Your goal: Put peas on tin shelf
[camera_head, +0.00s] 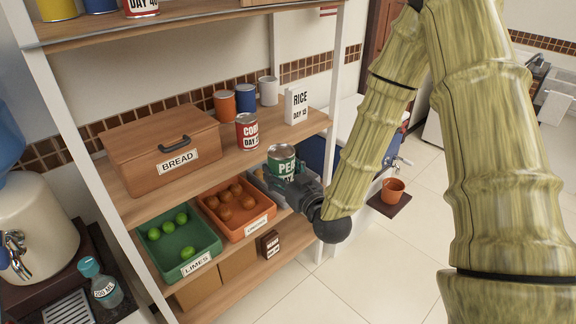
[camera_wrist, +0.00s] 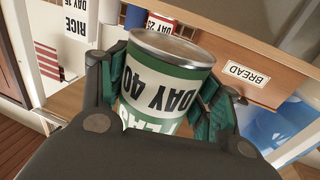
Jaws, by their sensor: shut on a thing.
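A green and white can of peas (camera_head: 282,160) is held upright in my gripper (camera_head: 277,184), just in front of the shelf unit. In the wrist view the peas can (camera_wrist: 168,75) sits between the two green-padded fingers, its label reading "DAY 40" upside down. My gripper (camera_wrist: 165,100) is shut on it. The wooden shelf board (camera_head: 222,158) behind it carries a red corn can (camera_head: 247,131) and, farther back, an orange can (camera_head: 225,104), a blue can (camera_head: 245,98) and a white can (camera_head: 268,91). The lower part of the peas can is hidden by the gripper in the head view.
A wooden bread box (camera_head: 160,150) stands left on that board, and a white rice box (camera_head: 297,105) stands right. Below are a green bin of limes (camera_head: 180,242) and an orange bin (camera_head: 237,209). White posts (camera_head: 90,165) frame the shelf. Bare board shows right of the corn can.

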